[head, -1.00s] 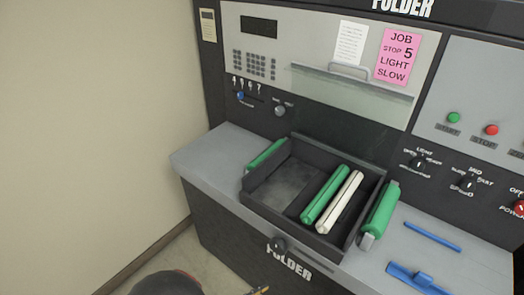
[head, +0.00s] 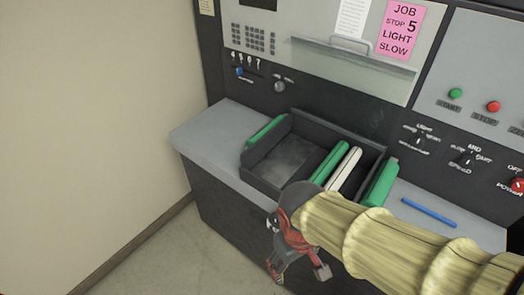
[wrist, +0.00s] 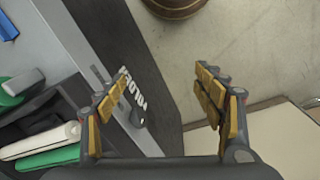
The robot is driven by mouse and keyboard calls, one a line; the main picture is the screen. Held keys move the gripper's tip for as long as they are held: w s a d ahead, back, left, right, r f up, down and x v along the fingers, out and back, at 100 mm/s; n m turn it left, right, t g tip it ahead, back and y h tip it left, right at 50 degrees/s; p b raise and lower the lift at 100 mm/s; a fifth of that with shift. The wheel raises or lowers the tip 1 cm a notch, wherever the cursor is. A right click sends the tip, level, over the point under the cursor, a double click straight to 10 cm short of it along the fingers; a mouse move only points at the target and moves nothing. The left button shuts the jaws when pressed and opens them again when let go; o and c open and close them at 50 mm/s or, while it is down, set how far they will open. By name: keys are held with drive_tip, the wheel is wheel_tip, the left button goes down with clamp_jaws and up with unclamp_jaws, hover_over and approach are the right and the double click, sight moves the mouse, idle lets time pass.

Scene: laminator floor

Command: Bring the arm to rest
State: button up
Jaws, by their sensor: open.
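My arm in its tan ribbed sleeve (head: 375,235) reaches in from the lower right of the head view. My gripper (head: 296,268) hangs at its end, in front of the folder's front panel. In the wrist view my gripper (wrist: 164,82) has its two fingers spread wide with nothing between them. The fingers look apart from the machine, with the dark front panel and the floor behind them. The arm hides part of the counter and the folder's front.
The folder (head: 310,70) has a dark tray (head: 262,180) on its counter (head: 205,135). A green bar (head: 325,165) and a white bar (head: 345,168) lie in the tray. Green rollers flank it. A blue rod (head: 429,213) lies at right. Floor (head: 170,245) is clear at left.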

drive_tip(key=d+r+m+t, duration=0.5)
drive_tip(key=d+r+m, duration=0.1)
drive_tip(key=d+r, duration=0.5)
drive_tip(key=shift+w+r+y, duration=0.25)
drive_tip(key=shift+r+y, duration=0.05)
drive_tip(key=shift+r, duration=0.55)
drive_tip(key=shift+c, duration=0.5)
